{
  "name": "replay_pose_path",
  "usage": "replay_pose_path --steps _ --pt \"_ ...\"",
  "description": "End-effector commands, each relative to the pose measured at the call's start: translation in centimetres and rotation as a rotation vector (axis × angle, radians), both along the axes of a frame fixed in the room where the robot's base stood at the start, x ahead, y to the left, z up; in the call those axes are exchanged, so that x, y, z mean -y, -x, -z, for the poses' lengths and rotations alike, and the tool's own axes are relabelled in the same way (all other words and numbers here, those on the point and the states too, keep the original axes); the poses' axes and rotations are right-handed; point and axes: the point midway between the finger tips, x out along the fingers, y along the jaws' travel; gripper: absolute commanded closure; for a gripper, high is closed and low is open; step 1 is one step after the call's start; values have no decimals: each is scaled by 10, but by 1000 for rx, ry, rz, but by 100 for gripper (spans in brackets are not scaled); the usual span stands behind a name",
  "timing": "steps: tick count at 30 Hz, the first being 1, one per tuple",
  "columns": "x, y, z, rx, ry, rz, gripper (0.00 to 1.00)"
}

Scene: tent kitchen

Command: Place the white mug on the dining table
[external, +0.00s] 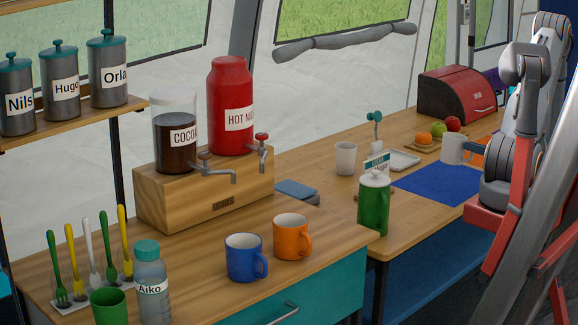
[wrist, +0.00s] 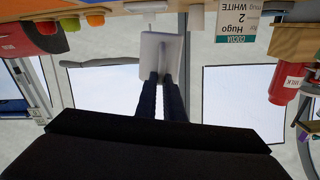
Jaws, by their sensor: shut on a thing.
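The white mug (external: 453,148) appears upright in the external view, above the far end of the blue mat on the wooden table (external: 325,205). My gripper (external: 473,156) comes in from the right and is shut on the mug, apparently at its handle. In the wrist view, which is upside down, the two dark fingers (wrist: 159,88) close on the white mug (wrist: 160,48). I cannot tell whether the mug's base touches the table, and part of it is hidden by the fingers.
The blue mat (external: 436,184) has bare space. Around it are a fruit tray (external: 425,146), red bread box (external: 455,95), white tray (external: 402,161), white cup (external: 345,158), order sign (external: 376,163) and green pot (external: 373,207). Blue (external: 243,258) and orange (external: 289,237) mugs stand on the nearer counter.

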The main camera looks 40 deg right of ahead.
Motion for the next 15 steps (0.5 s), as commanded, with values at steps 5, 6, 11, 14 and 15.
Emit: replay_pose_path --steps 5,6,11,14,15 --pt "0 0 -15 1 2 0 100" --pt "0 0 -16 1 1 0 100" --pt "0 0 -18 1 0 0 100" --pt "5 1 -21 1 2 15 100" --pt "10 2 -25 2 3 31 100"
